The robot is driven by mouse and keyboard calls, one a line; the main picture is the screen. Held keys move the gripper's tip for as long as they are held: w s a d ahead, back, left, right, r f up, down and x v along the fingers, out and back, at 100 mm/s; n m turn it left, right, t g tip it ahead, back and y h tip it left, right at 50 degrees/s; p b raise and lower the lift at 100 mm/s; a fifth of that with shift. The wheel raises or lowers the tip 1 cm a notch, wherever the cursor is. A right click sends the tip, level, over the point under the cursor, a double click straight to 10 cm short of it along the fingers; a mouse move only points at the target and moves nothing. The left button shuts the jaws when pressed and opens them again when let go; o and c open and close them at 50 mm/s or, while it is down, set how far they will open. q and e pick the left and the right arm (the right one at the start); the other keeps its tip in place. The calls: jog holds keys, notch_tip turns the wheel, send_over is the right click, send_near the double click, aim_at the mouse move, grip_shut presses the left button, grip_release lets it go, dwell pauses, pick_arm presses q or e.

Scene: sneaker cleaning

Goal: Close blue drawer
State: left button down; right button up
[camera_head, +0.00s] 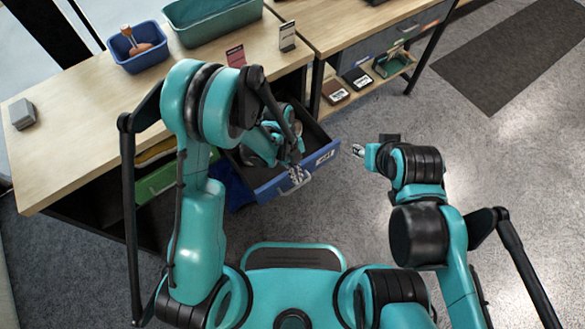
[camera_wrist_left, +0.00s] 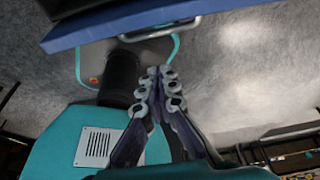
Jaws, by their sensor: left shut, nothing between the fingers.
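The blue drawer (camera_head: 268,191) is pulled out from under the wooden workbench. Its dark inside shows behind my left arm, and its blue front carries a metal handle (camera_head: 296,187). My left gripper (camera_head: 297,174) appears at the drawer front near the handle, its fingers together and empty. In the left wrist view the blue front (camera_wrist_left: 115,28) and handle (camera_wrist_left: 160,30) cross the top, and the closed fingertips (camera_wrist_left: 160,84) are below them; I cannot tell whether they touch. My right gripper (camera_head: 358,150) is to the right of the drawer, in free space; its jaws are too small to judge.
A green drawer (camera_head: 162,183) is to the left under the bench. On the bench top (camera_head: 75,133) stand a blue bin (camera_head: 137,58) and a larger green bin (camera_head: 215,22). A shelf with small boxes (camera_head: 335,92) is to the right. The floor before the drawer is clear.

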pick_arm(q)
jog(key=w+a+f+b, duration=0.1)
jog(key=w+f+b, duration=0.1)
jog(key=shift+w+a+f, duration=0.25)
jog(key=shift+a+f, duration=0.1)
jog(key=shift+a, duration=0.05)
pick_arm(e)
notch_tip(320, 180, down, 3)
jog(key=shift+r, duration=0.15)
pick_arm(q)
jog(key=shift+w, duration=0.1)
